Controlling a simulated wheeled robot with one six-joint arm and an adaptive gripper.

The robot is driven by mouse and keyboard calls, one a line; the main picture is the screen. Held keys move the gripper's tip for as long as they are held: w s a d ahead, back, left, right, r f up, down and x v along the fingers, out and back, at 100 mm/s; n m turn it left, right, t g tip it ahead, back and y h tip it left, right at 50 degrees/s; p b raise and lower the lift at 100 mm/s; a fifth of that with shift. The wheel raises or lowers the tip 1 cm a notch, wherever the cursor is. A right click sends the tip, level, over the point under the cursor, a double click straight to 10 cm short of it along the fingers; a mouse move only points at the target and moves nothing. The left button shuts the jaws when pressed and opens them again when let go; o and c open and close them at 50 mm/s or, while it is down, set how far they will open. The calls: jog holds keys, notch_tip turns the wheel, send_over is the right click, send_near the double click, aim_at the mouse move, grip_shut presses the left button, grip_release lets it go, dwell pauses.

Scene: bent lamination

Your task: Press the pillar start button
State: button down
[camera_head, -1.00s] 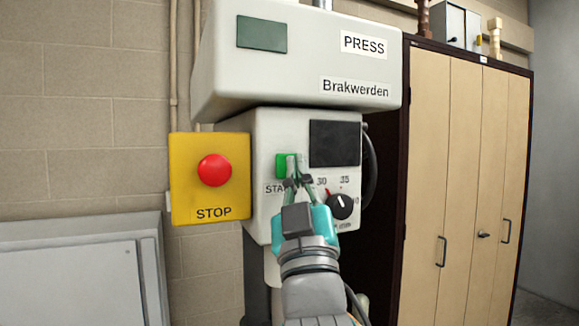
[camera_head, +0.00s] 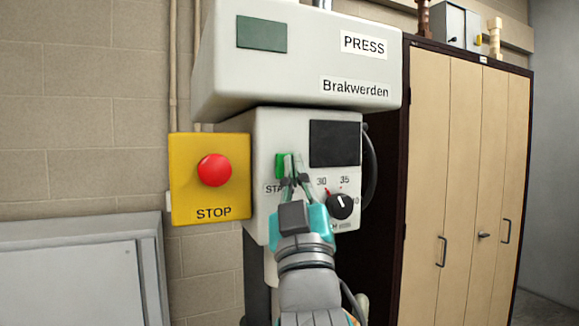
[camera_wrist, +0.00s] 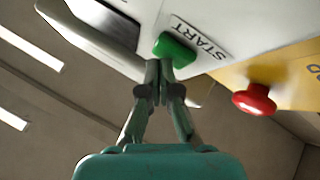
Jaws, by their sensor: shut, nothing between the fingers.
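The green start button (camera_head: 280,166) is on the front of the white press pillar (camera_head: 258,130), above a START label that my gripper partly covers. My gripper (camera_head: 289,158) is shut and empty, its fingertips in front of the button's right part. In the wrist view the green button (camera_wrist: 174,50) is just beyond the closed fingertips (camera_wrist: 159,66), with the START label beside it. The tips look very close to the button; I cannot tell whether they touch it.
A red stop button (camera_head: 214,170) on a yellow box (camera_head: 240,205) is left of the start button. A black dial (camera_head: 340,206) and a dark screen (camera_head: 335,143) are to the right. The press head (camera_head: 300,70) overhangs above. A tan cabinet (camera_head: 460,160) stands at right.

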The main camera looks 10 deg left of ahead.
jog(key=shift+w+a, duration=0.15)
jog(key=shift+w, duration=0.05)
dwell(0.3)
dwell(0.3)
jog(key=shift+s+d, duration=0.55)
jog(key=shift+s, duration=0.2)
jog(key=shift+s, duration=0.1)
jog(key=shift+s+d, duration=0.7)
jog(key=shift+s, duration=0.3)
jog(key=shift+s+d, duration=0.7)
jog(key=shift+s, duration=0.3)
